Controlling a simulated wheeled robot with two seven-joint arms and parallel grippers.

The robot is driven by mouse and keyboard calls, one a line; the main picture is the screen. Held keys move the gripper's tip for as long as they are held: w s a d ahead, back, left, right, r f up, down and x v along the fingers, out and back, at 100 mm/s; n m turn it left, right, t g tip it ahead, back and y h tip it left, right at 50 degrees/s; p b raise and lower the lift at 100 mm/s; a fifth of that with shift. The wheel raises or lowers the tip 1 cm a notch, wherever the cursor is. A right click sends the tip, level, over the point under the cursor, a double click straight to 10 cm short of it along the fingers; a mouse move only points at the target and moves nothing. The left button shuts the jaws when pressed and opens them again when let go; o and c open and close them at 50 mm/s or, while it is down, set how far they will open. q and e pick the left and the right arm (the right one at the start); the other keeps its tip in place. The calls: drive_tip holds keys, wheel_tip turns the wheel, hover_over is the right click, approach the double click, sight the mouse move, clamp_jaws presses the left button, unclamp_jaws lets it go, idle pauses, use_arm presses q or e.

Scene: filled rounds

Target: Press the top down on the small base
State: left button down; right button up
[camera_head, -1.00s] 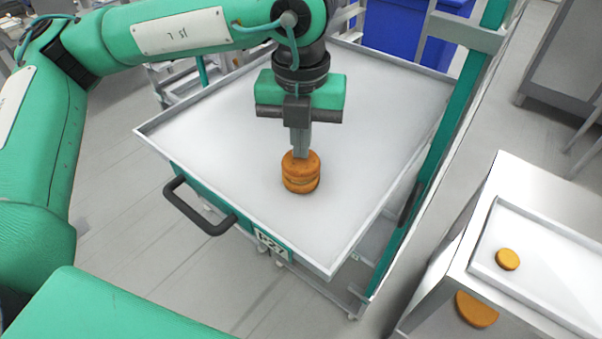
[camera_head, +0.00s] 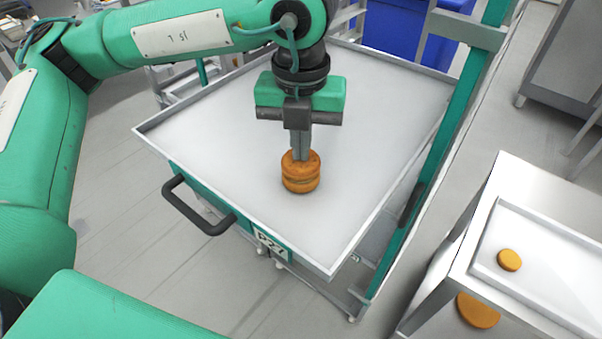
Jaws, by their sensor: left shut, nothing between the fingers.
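A round orange-brown stack (camera_head: 301,181) stands on the white tray-like cart top (camera_head: 370,120), near its front middle. Its top round (camera_head: 312,160) sits over the base, with a darker band between them. My left gripper (camera_head: 300,158) points straight down with its fingers shut and empty. The fingertips touch or nearly touch the upper face of the top round. The fingers hide part of that face. My right gripper is not in view.
A second table (camera_head: 487,215) at the right bears a tray with a small orange round (camera_head: 509,260). A larger orange round (camera_head: 478,310) shows at that table's near side. The cart has a raised rim and a black handle (camera_head: 198,207). The tray around the stack is clear.

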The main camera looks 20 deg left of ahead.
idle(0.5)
use_arm(q)
drive_tip(key=shift+f+b, duration=0.25)
drive_tip(key=shift+b, duration=1.2)
idle(3.7)
idle(0.4)
wheel_tip(320, 180, up, 8)
drive_tip(key=p, duration=0.3)
idle(0.7)
idle(0.4)
